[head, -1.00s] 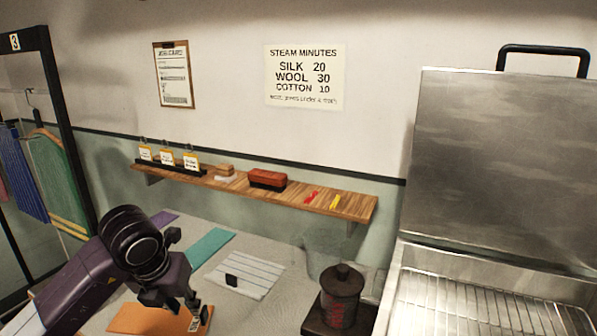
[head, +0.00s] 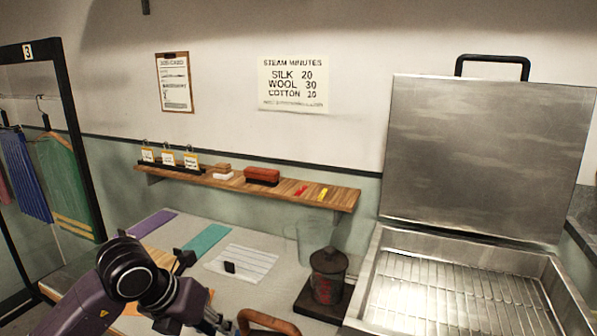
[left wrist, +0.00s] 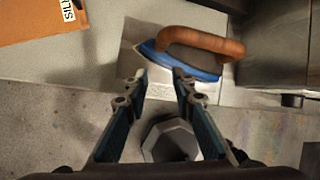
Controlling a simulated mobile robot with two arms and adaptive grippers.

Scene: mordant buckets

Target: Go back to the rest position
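My left gripper (head: 212,322) is low in the head view, beside the front edge of the table. In the left wrist view my left gripper (left wrist: 159,80) has its two fingers apart with nothing between them. An iron with a blue body and brown handle (left wrist: 190,55) lies beyond the fingertips, apart from them as far as I can tell. Its brown handle (head: 270,323) shows at the bottom of the head view. My right gripper is in neither view.
The table (head: 268,287) holds purple, teal (head: 205,243), striped white (head: 240,262) and orange cloths. The orange cloth (left wrist: 28,20) bears a partly cut-off label. A dark lidded pot (head: 327,278) stands near an open metal steamer (head: 455,300). A clothes rack (head: 68,130) stands left.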

